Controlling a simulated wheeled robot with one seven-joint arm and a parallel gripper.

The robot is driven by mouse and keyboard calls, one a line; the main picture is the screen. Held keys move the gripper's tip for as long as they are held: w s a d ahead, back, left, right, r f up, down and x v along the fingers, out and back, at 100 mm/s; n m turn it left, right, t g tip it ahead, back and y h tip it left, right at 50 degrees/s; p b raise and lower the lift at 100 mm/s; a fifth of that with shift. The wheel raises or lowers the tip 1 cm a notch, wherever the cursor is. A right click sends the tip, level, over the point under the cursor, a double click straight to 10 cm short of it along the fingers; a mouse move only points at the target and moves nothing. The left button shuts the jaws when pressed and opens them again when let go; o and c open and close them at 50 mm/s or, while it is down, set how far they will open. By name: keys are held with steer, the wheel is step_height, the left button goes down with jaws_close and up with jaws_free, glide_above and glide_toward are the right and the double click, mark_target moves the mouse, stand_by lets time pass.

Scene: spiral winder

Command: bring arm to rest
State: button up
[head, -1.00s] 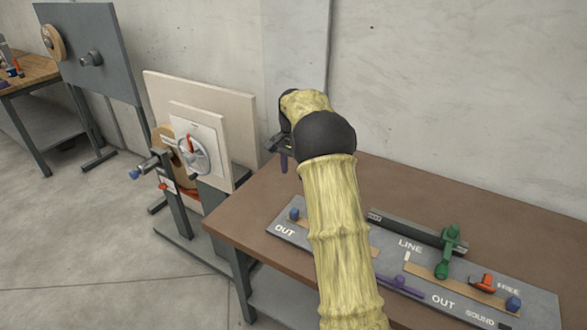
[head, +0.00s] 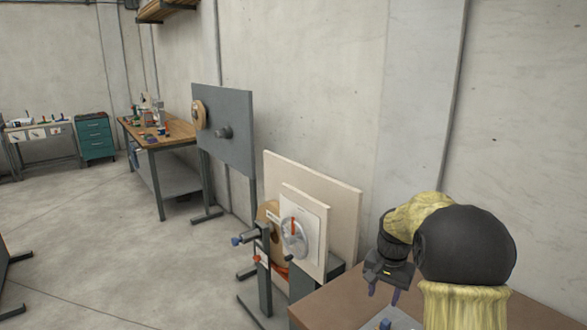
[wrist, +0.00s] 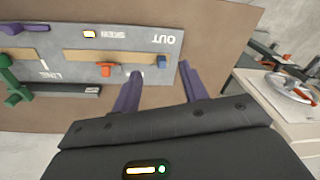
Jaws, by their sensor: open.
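My gripper (head: 383,294) is at the lower right of the head view, pointing down over the brown table (head: 335,303). Its two purple fingers are apart with nothing between them, as the wrist view also shows (wrist: 160,70). Beyond the fingertips in the wrist view lies a grey labelled panel (wrist: 130,40). It carries an orange-red piece (wrist: 105,69), a blue knob (wrist: 161,62), and a green lever (wrist: 12,80) at the left edge. The fingers appear above the panel; whether they touch it cannot be told. Most of the panel is outside the head view.
The winder stand with a pale board (head: 335,205) and a round dial (head: 294,238) stands left of my gripper. Behind it are a grey upright board (head: 225,130), a wooden workbench (head: 175,133) and a teal drawer cabinet (head: 95,140). The floor at left is largely clear.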

steer(key=s+a+n+p, duration=0.1)
steer(key=s+a+n, duration=0.2)
steer(key=s, duration=0.8)
steer(key=s+a+n+t+p, duration=0.1)
steer(key=s+a+n+p, duration=0.1)
steer(key=s, duration=0.9)
steer(key=shift+a+r+n+t, duration=0.3)
steer(key=shift+a+n, duration=0.6)
steer(key=shift+a, duration=0.35)
steer(key=shift+s, duration=0.1)
steer(key=shift+c, duration=0.8)
steer(key=shift+d, duration=0.1)
